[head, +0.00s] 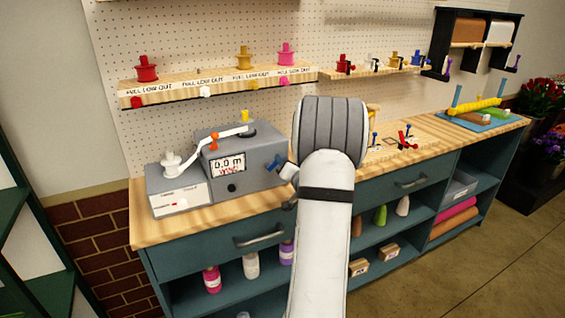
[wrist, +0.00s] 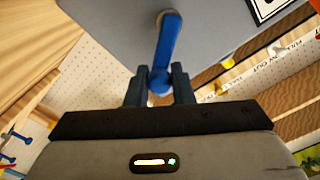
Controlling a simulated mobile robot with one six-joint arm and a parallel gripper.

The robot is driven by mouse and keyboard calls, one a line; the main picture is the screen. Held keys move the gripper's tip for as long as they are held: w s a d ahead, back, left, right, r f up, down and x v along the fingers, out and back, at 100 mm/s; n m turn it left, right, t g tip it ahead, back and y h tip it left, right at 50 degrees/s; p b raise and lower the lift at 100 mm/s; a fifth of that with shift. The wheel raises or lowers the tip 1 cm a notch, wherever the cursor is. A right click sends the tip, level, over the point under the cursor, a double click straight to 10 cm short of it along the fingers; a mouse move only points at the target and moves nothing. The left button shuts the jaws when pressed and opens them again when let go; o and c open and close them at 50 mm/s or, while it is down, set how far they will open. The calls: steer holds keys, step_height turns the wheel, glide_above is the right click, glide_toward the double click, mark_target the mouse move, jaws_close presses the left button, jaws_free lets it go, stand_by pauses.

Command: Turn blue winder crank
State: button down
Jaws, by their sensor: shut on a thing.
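The grey winder (head: 238,160) stands on the wooden counter, with a display reading 0.0 m. Its blue crank (head: 273,162) is on the right side of the box, partly hidden by my arm in the head view. In the wrist view the blue crank (wrist: 167,45) reaches from the grey box down to my gripper (wrist: 160,82). The jaws are shut on the crank's near end, one finger on each side. A white ribbon (head: 230,134) runs from the white spool (head: 172,162) on the left to the top of the winder.
A shelf with spools (head: 220,84) and a "pull low out" label hangs on the pegboard above. Small blue and red items (head: 405,138) lie on the counter to the right of my arm. Drawers and bottles (head: 212,278) are below the counter.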

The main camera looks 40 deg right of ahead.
steer(key=m, duration=0.1)
steer(key=f+m, duration=0.1)
steer(key=m, duration=0.1)
steer(key=shift+s+d+f, duration=0.15)
steer(key=shift+d, duration=0.15)
steer(key=m, duration=0.1)
steer(key=f+m, duration=0.1)
steer(key=m, duration=0.1)
steer(key=shift+d+f+m, duration=0.15)
steer(key=shift+f+m, duration=0.15)
steer(key=f+m, duration=0.1)
steer(key=m, duration=0.2)
steer(key=shift+f+p, duration=0.15)
steer(key=shift+p, duration=0.2)
steer(key=shift+a+f+m, duration=0.15)
steer(key=shift+f+m, duration=0.1)
steer(key=shift+m, duration=0.4)
steer(key=shift+a+f+m, duration=0.1)
steer(key=shift+f+m, duration=0.15)
steer(key=shift+m, duration=0.4)
steer(key=c, duration=1.3)
jaws_free()
steer(key=shift+r, duration=0.1)
steer(key=shift+o, duration=0.2)
